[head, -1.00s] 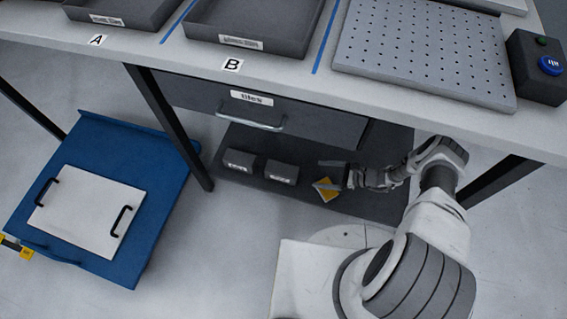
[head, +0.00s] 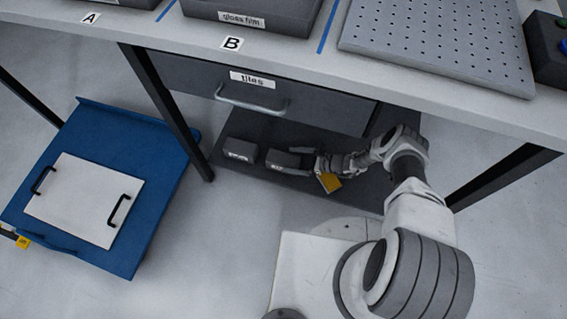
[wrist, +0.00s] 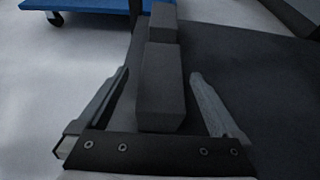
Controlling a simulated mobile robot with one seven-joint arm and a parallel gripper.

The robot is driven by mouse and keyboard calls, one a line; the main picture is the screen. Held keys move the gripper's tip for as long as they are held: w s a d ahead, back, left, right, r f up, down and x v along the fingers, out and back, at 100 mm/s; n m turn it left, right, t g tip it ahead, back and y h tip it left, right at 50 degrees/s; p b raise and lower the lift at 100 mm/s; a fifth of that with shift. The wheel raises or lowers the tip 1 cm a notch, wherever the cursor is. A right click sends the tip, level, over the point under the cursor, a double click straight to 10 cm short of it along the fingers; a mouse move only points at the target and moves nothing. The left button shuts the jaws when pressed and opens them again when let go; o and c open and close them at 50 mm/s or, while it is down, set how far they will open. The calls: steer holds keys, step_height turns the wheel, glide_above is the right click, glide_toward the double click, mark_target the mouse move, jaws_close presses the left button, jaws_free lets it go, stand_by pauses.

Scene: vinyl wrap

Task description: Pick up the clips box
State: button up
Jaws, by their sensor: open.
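Two small dark grey boxes with white labels sit side by side on the dark lower shelf under the table. The labels are too small to read, so I cannot tell which is the clips box. The left box (head: 240,149) is farther from my gripper. The right box (head: 283,159) is nearest to my gripper (head: 304,161). In the wrist view the near box (wrist: 161,85) lies between the two spread fingers of my gripper (wrist: 158,78), with gaps showing on both sides. The other box (wrist: 163,20) is just beyond it.
The lower shelf (head: 350,192) is bare around the boxes. A drawer (head: 330,108) labelled "tiles" hangs above it. A table leg (head: 170,115) stands to the left. A blue cart (head: 150,205) with a white handled panel (head: 80,200) is on the floor at left.

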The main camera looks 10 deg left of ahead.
mark_target(282, 158)
steer(key=b+x, duration=0.1)
steer(key=x, duration=0.3)
steer(key=shift+w+a+f, duration=0.1)
steer(key=shift+w+f, duration=0.05)
steer(key=shift+w, duration=0.05)
steer(key=c, duration=1.5)
